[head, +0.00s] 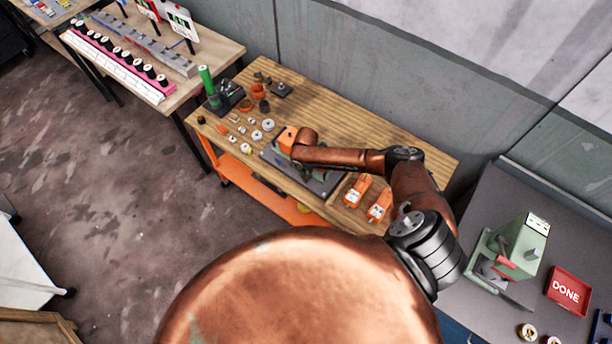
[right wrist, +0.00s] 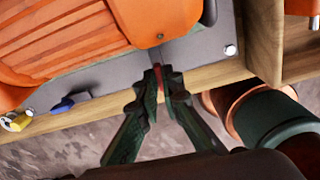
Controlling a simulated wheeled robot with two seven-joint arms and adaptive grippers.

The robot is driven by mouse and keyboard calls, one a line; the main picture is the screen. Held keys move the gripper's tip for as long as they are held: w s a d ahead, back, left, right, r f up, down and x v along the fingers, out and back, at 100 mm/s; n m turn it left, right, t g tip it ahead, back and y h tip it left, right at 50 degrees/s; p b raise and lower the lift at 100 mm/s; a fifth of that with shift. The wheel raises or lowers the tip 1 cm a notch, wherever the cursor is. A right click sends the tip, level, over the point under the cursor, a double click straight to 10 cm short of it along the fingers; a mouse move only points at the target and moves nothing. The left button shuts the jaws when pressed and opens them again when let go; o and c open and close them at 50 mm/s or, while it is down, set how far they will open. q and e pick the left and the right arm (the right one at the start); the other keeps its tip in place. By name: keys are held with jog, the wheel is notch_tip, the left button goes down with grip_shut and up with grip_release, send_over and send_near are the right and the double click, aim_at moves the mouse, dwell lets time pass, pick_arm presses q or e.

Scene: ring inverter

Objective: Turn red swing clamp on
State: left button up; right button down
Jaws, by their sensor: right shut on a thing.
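The red swing clamp (right wrist: 158,70) shows in the right wrist view as a small red piece at the near edge of a grey base plate (right wrist: 205,62). My right gripper (right wrist: 157,80) is shut on this red piece, and its dark green fingers hide most of it. An orange ribbed machine body (right wrist: 70,35) stands on the plate just beyond the fingertips. In the head view the orange body (head: 287,139) and plate (head: 326,187) are partly covered by my right arm. The fingertips cannot be made out there. My left gripper is not in view.
A blue lever (right wrist: 68,103) and a yellow-and-white part (right wrist: 15,121) are left of the fingers. On the wooden bench (head: 345,122) are several small rings and parts on the left and two orange devices (head: 358,190) (head: 380,206) on the right. A green machine (head: 515,250) stands further right.

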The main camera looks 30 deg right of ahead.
jog(key=shift+a+f+n, duration=0.1)
jog(key=shift+n, duration=0.3)
jog(key=c, duration=2.1)
grip_release()
notch_tip(320, 180, up, 12)
